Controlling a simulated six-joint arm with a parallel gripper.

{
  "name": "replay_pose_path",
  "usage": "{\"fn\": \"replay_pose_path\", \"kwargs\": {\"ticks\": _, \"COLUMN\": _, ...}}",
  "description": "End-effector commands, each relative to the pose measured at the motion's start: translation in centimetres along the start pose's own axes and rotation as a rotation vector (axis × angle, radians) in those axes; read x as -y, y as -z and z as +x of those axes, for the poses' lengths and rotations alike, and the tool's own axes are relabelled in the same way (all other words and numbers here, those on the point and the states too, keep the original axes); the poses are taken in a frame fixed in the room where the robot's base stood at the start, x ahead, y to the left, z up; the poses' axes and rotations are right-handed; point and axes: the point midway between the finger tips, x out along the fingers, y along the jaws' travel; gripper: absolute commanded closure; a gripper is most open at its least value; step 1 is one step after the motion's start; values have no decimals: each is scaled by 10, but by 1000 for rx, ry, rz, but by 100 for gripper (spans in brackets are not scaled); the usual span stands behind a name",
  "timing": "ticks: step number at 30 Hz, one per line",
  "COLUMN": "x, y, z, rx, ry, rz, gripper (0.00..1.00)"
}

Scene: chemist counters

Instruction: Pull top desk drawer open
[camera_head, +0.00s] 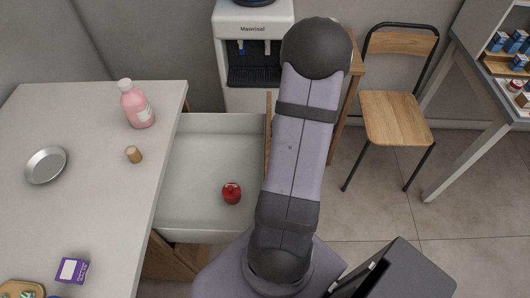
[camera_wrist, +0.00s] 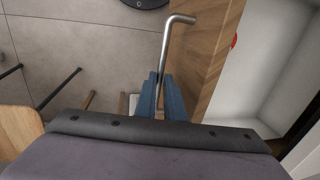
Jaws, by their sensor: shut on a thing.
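The desk drawer (camera_head: 200,155) stands well out from the desk (camera_head: 80,130), its white inside showing. In the wrist view its wooden front (camera_wrist: 205,65) is to the right of the metal bar handle (camera_wrist: 166,48). My gripper (camera_wrist: 160,85) has its blue fingers closed around the lower part of this handle. In the head view my arm hides the gripper, the handle and most of the drawer front.
A small red object (camera_head: 231,193) lies in the drawer. A pink bottle (camera_head: 137,106), cork (camera_head: 134,154) and metal dish (camera_head: 46,165) stand on the desk. A water dispenser (camera_head: 254,45) and chair (camera_head: 396,115) are behind; floor (camera_head: 400,215) beside my arm is clear.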

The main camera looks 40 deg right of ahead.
Motion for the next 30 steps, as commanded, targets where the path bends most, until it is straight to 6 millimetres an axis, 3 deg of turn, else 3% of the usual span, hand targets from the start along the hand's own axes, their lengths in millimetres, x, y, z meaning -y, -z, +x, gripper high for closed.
{"fn": "replay_pose_path", "kwargs": {"ticks": 6, "x": -20, "y": 0, "z": -4, "rx": 1, "ry": 0, "rz": 0, "gripper": 100}}
{"fn": "replay_pose_path", "kwargs": {"ticks": 19, "x": -23, "y": 0, "z": -5, "rx": 0, "ry": 0, "rz": -1, "gripper": 100}}
{"fn": "replay_pose_path", "kwargs": {"ticks": 22, "x": -22, "y": 0, "z": -5, "rx": 0, "ry": 0, "rz": -1, "gripper": 72}}
{"fn": "replay_pose_path", "kwargs": {"ticks": 30, "x": -22, "y": 0, "z": -5, "rx": 0, "ry": 0, "rz": -1, "gripper": 72}}
